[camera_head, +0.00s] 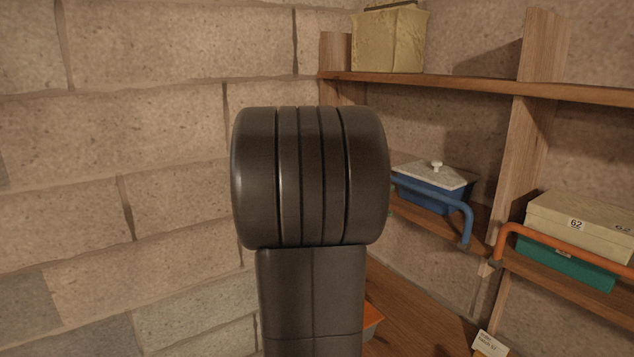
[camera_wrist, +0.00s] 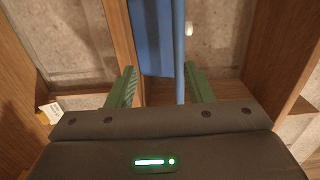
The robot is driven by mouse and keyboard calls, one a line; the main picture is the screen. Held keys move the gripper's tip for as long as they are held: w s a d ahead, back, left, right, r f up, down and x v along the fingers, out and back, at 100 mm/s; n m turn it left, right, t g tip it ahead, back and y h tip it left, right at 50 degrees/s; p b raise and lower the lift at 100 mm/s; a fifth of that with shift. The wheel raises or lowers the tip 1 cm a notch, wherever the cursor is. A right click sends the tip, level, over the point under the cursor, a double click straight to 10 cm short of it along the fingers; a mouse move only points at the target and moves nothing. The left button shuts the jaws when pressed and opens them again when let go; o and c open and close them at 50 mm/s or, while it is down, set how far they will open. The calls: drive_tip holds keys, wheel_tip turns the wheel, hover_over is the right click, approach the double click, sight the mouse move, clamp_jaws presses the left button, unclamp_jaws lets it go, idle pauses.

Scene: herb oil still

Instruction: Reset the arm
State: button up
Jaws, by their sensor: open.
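My arm stands upright in the middle of the head view, with a thick dark joint on top; my gripper is hidden there. In the wrist view my gripper (camera_wrist: 160,70) shows two green fingers spread apart, with nothing held between them. A blue box (camera_wrist: 157,38) and a thin blue rail (camera_wrist: 179,50) show in the gap between the fingers; how far off they are I cannot tell. In the head view the blue box (camera_head: 432,196) has a pale lid with a white knob and sits on a shelf behind the blue rail (camera_head: 466,210), right of my arm.
A wooden shelf unit (camera_head: 520,140) fills the right side. It bears a yellowish block (camera_head: 390,40) on top and, lower right, a cream box (camera_head: 580,222) marked 62 above a teal one (camera_head: 565,262), behind an orange rail (camera_head: 505,232). A stone wall (camera_head: 120,150) fills the left.

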wheel_tip(320, 180, down, 9)
drive_tip(key=a+b, duration=0.1)
drive_tip(key=b, duration=0.4)
drive_tip(key=shift+s+b, duration=0.15)
drive_tip(key=shift+b, duration=0.15)
drive_tip(key=shift+r, duration=0.1)
